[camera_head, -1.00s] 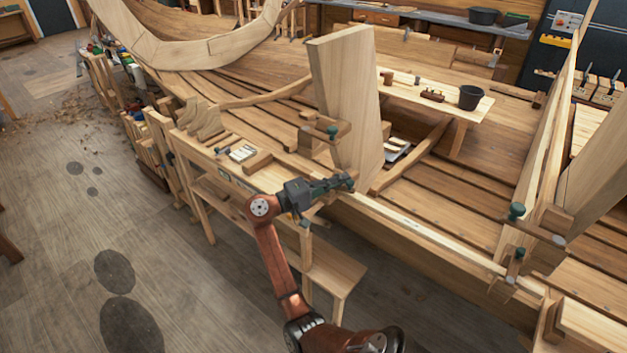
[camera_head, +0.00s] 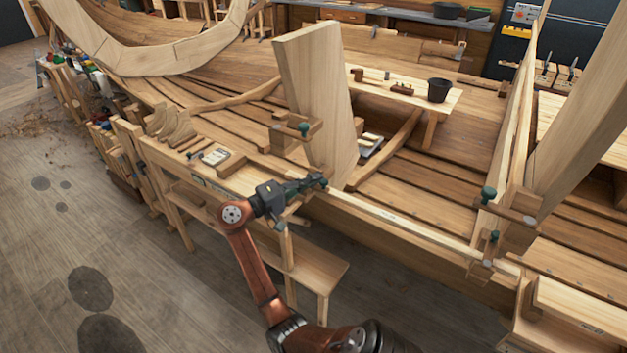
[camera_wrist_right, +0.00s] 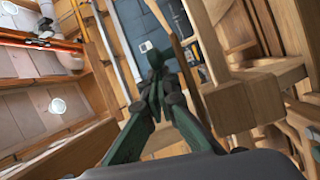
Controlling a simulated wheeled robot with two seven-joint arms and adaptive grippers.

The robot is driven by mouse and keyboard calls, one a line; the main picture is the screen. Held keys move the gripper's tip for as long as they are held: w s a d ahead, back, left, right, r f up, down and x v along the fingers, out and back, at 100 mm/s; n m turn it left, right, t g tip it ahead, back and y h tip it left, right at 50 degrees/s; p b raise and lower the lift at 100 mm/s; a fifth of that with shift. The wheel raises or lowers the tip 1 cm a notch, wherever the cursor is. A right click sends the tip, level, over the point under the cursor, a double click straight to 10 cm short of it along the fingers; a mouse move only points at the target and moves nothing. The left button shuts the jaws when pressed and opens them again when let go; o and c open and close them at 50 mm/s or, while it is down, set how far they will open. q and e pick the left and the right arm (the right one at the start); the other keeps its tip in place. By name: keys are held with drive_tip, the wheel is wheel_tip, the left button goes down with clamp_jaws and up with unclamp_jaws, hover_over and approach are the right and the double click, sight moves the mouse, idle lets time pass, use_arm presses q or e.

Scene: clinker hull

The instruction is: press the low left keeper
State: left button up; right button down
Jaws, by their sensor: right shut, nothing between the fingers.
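My right gripper (camera_head: 318,181) is shut and empty, its fingertips at the hull's near edge by the foot of the tall upright plank (camera_head: 318,95). The low left keeper cannot be clearly told apart there; my dark green fingers and wrist cover that spot. Above it, the upper left keeper shows a green knob (camera_head: 303,129) on a wooden block against the plank. In the right wrist view the gripper (camera_wrist_right: 157,62) has its fingertips together, with a wooden block (camera_wrist_right: 243,103) just right of them. Contact cannot be told. My left gripper is out of view.
To the right stand an upper right green knob (camera_head: 488,193) and a lower right one (camera_head: 494,237) on wooden clamps. A side bench (camera_head: 205,180) with tools stands left of my arm. A black bucket (camera_head: 439,90) stands on a bench inside the hull. Open floor lies at left.

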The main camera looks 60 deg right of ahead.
drive_tip(key=shift+w+d, duration=0.1)
drive_tip(key=shift+d, duration=0.2)
drive_tip(key=shift+w+d+r+b, duration=0.2)
drive_tip(key=shift+w+d, duration=0.15)
drive_tip(key=shift+d, duration=0.25)
drive_tip(key=shift+w+d+r+b, duration=0.15)
drive_tip(key=shift+w+d, duration=0.2)
drive_tip(key=shift+d, duration=0.2)
drive_tip(key=shift+w+a+f, duration=0.1)
drive_tip(key=shift+w+a, duration=0.05)
drive_tip(key=shift+w, duration=0.3)
drive_tip(key=shift+w+a+f, duration=0.1)
drive_tip(key=shift+w, duration=0.3)
drive_tip(key=w+b+v, duration=0.1)
drive_tip(key=v, duration=0.7)
drive_tip(key=shift+w+b, duration=0.3)
drive_tip(key=shift+b, duration=0.05)
drive_tip(key=shift+d, duration=0.1)
